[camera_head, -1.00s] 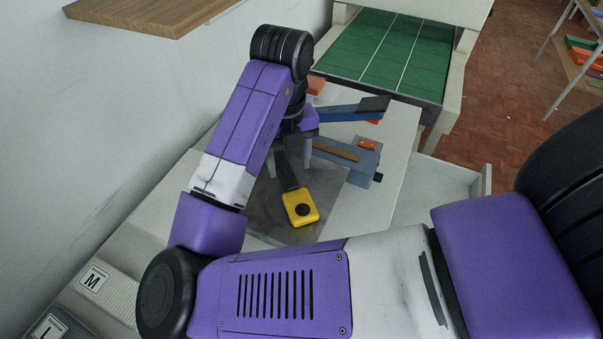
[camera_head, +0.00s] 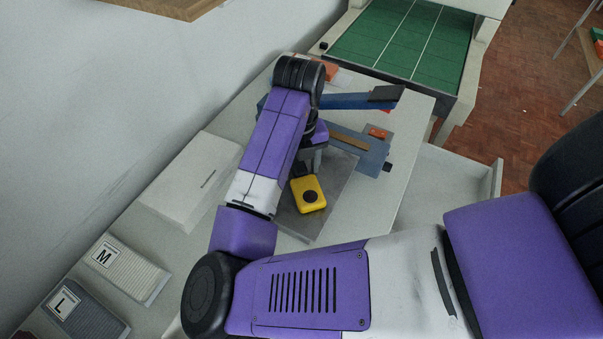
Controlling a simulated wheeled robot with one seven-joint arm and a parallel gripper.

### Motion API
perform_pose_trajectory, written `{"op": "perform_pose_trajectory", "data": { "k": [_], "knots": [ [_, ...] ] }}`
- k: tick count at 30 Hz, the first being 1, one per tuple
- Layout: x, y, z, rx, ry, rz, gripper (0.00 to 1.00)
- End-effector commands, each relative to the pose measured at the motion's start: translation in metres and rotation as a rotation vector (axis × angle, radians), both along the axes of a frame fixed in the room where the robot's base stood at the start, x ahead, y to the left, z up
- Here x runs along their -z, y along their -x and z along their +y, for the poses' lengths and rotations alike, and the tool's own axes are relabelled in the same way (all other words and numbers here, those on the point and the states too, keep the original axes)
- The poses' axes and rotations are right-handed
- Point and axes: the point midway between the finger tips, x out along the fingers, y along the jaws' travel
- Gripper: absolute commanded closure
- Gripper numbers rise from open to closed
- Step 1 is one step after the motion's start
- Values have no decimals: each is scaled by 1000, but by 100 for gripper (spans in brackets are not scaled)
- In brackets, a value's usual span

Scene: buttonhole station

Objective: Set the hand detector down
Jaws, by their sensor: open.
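The hand detector (camera_head: 309,196) has a yellow head with a dark round spot. The head is over the grey mat (camera_head: 332,190) on the white table; I cannot tell whether it rests flat on it. Its dark handle is largely hidden at my gripper. My gripper (camera_head: 304,169) is at the handle end of the detector, pointing down, with its jaws open. The fingers are mostly hidden by my wrist and small in view, so I cannot tell whether they touch the handle.
A white box (camera_head: 190,180) and trays marked M (camera_head: 128,268) and L (camera_head: 82,314) are at left. A green-topped unit (camera_head: 404,40) stands behind.

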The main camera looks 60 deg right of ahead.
Motion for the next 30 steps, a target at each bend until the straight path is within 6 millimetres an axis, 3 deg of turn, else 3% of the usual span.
{"op": "perform_pose_trajectory", "data": {
  "k": [1, 10, 23, 30],
  "knots": [
    [0, 0, 0, 0, 0, 0, 44],
    [0, 0, 0, 0, 0, 0, 100],
    [-4, 0, 0, 0, 1, -1, 100],
    [-29, -1, 0, 2, 1, -4, 100]
  ]
}}
